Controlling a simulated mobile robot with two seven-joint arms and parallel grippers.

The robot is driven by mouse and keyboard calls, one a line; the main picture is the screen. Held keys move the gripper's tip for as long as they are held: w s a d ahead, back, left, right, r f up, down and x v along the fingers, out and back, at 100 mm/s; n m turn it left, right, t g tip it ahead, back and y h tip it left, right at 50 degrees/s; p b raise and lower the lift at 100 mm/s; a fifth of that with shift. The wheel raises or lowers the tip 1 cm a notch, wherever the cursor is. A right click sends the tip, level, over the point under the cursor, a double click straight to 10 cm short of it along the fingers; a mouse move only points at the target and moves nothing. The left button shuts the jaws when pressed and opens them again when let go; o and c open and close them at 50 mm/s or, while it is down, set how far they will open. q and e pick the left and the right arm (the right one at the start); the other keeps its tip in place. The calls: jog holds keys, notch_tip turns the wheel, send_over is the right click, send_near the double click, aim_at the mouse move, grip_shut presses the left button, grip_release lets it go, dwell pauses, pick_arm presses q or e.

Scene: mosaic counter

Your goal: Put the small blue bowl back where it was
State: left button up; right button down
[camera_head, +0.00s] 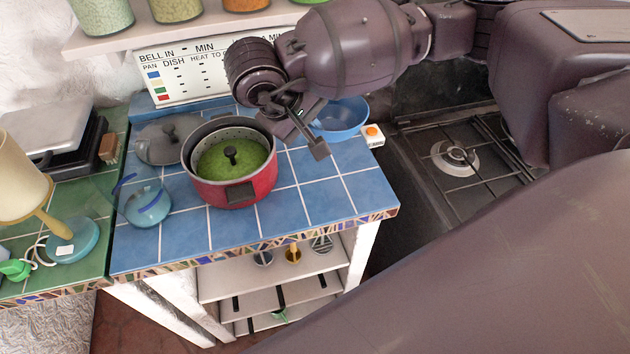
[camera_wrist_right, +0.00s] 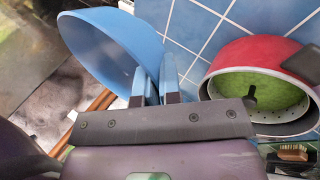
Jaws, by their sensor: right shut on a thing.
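The small blue bowl (camera_head: 345,118) is at the back right of the blue tiled counter in the head view, partly hidden behind my right gripper (camera_head: 314,118). In the right wrist view the bowl (camera_wrist_right: 105,42) fills the upper left, its inside facing the camera. My right gripper (camera_wrist_right: 156,88) is shut on the bowl's near rim in that view. I cannot tell whether the bowl's underside touches the tiles. My left gripper is not in view.
A red pot (camera_head: 250,190) with green contents and a strainer stands left of the bowl. A white timer with an orange button (camera_head: 372,134) is close on the right, beside the stove (camera_head: 455,158). A glassy blue dish (camera_head: 148,207) stands front left. Front-right tiles are clear.

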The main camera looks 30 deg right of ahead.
notch_tip(320, 180, down, 16)
jog(key=shift+r, duration=0.1)
dwell(0.5)
jog(key=shift+f, duration=0.2)
jog(key=c, duration=1.3)
grip_release()
jog(key=shift+r, duration=0.15)
jog(key=shift+a+r, duration=0.1)
jog(key=shift+r, duration=0.1)
jog(key=v, duration=1.1)
jog(key=shift+a+r, duration=0.2)
jog(key=shift+r, duration=0.05)
jog(key=shift+s, duration=0.1)
